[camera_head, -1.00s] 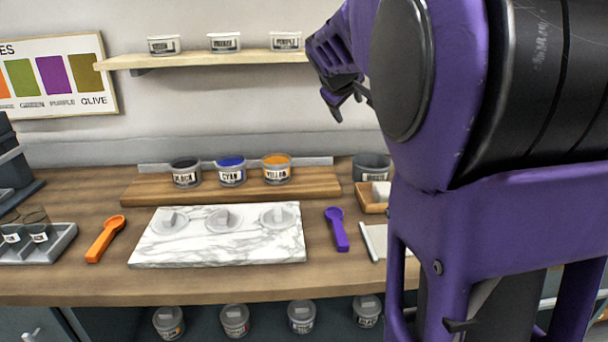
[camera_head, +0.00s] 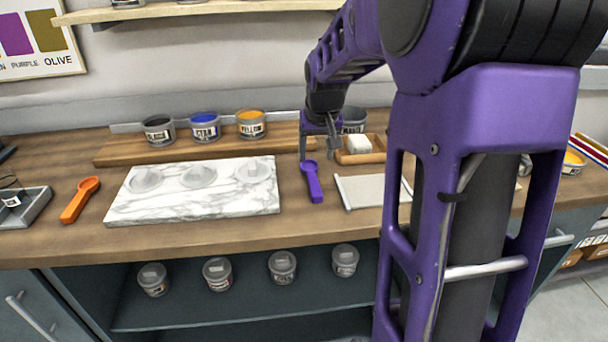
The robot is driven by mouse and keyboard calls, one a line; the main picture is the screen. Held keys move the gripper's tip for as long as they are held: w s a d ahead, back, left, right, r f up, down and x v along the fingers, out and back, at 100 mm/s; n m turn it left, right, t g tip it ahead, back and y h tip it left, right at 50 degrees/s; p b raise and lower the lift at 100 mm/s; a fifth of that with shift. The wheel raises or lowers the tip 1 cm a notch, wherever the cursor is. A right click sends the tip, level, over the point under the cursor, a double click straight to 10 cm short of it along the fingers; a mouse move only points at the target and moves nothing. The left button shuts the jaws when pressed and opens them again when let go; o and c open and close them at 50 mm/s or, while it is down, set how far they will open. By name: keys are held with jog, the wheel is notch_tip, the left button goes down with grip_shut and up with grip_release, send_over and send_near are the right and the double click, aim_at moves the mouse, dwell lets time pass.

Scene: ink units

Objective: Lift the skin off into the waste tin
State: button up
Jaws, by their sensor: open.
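A marble slab (camera_head: 195,205) with three clear lids lies in front. An orange spoon (camera_head: 80,200) is left of it. A wooden tray (camera_head: 372,158) with a white block and a pale sheet (camera_head: 362,192) lie right of my gripper. A shelf (camera_head: 180,12) hangs above.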

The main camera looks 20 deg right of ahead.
aim_at(312, 177)
jog(key=b+x, duration=0.1)
jog(key=x, duration=0.8)
jog(key=shift+f, duration=0.35)
grip_shut()
